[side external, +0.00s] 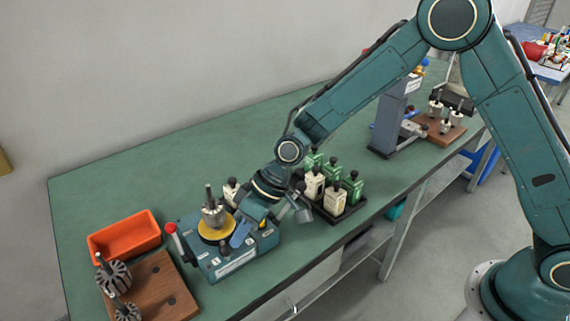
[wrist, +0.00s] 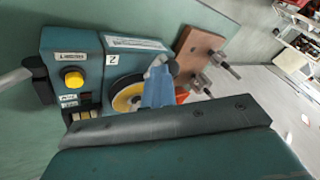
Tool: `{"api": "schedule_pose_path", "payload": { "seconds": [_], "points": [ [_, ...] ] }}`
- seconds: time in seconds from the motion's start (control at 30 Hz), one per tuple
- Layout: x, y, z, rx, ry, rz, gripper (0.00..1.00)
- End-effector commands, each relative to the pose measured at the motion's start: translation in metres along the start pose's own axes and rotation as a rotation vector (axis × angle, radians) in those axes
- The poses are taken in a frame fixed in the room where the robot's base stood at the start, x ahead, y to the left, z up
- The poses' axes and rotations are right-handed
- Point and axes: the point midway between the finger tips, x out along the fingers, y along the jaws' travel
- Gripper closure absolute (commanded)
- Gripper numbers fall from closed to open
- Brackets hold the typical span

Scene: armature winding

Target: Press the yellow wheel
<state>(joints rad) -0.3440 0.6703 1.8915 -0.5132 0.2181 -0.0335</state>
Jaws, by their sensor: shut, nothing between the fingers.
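The yellow wheel (side external: 214,237) lies flat on top of a teal machine (side external: 222,266), with a metal armature (side external: 214,213) standing upright at its middle. My gripper (side external: 238,238) is shut and empty, with its blue fingers low at the wheel's right edge. In the wrist view, the wheel (wrist: 124,103) shows left of the blue fingertips (wrist: 158,76), which hide part of it. I cannot tell whether the fingertips touch the wheel. A separate yellow button (wrist: 73,79) sits on the machine.
An orange bin (side external: 125,237) and a wooden board (side external: 160,290) with armatures are left of the machine. A black tray (side external: 345,212) of white and green bottles stands close right of my wrist. A red-tipped lever (side external: 171,229) sticks up at the machine's left.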

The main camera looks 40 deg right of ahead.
Motion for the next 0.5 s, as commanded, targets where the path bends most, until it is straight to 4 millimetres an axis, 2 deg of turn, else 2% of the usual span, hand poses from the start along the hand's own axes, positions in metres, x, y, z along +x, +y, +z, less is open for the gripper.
{"api": "schedule_pose_path", "payload": {
  "seconds": [0.37,0.5],
  "points": [
    [-0.03,0.03,0.008,0.005,0.002,0.005,1.0],
    [-0.05,0.025,0.009,0.003,0.002,0.005,1.0]
  ]
}}
